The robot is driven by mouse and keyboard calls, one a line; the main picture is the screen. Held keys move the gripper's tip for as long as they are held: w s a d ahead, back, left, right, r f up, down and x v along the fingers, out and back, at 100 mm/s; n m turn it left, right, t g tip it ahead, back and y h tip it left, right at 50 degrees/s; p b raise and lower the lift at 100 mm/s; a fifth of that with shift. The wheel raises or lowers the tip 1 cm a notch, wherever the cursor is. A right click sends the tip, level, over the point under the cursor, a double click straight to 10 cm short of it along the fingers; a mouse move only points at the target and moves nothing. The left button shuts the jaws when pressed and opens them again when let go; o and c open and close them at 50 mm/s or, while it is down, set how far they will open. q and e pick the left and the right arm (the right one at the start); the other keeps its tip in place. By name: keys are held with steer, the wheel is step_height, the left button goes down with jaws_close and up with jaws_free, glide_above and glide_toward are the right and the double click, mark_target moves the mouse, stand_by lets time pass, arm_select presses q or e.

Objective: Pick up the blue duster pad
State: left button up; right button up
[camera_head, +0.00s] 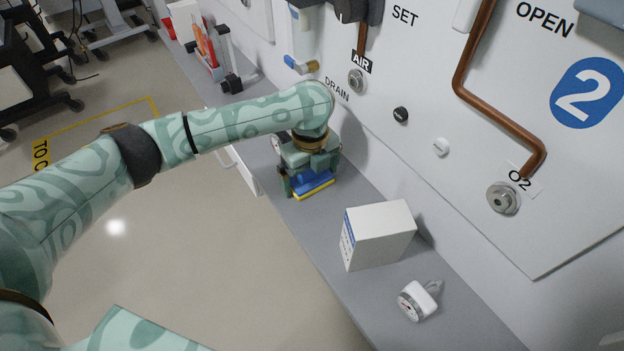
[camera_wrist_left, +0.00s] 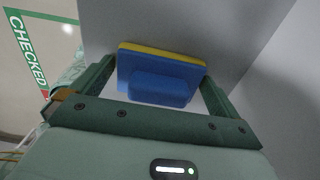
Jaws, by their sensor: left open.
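The blue duster pad (camera_head: 311,184) has a yellow layer along its underside and sits on the grey shelf (camera_head: 323,229) against the wall. In the left wrist view the pad (camera_wrist_left: 160,88) shows its blue grip block toward me. My left gripper (camera_head: 309,180) is over the pad, pointing down at the shelf. In the wrist view my left gripper (camera_wrist_left: 157,82) is open, with one finger on each side of the pad. Whether the fingers touch the pad is hard to tell. My right gripper is not in view.
A white box (camera_head: 377,235) and a small white gauge (camera_head: 418,300) stand on the shelf nearer me. Farther along are a dark fitting (camera_head: 231,72) and red-and-white boxes (camera_head: 196,40). The wall panel with knobs and a copper pipe (camera_head: 497,122) rises behind the shelf.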

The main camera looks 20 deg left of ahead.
arm_select(q)
steer(key=shift+r, duration=0.15)
steer(key=c, duration=0.7)
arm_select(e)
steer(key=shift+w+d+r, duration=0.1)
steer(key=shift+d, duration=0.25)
arm_select(q)
steer(key=shift+r, duration=0.15)
steer(key=shift+r+p, duration=0.25)
steer(key=shift+p, duration=0.05)
step_height(320, 180, up, 2)
steer(key=shift+r+p, duration=0.25)
steer(key=shift+p, duration=0.4)
steer(key=s+r+p, duration=0.3)
steer(key=s, duration=0.1)
steer(key=s+a+r+p, duration=0.1)
steer(key=s+r+p, duration=0.2)
steer(key=s, duration=0.2)
steer(key=s+a+r+p, duration=0.1)
steer(key=s+r+p, duration=0.2)
steer(key=s, duration=0.2)
steer(key=shift+r, duration=0.35)
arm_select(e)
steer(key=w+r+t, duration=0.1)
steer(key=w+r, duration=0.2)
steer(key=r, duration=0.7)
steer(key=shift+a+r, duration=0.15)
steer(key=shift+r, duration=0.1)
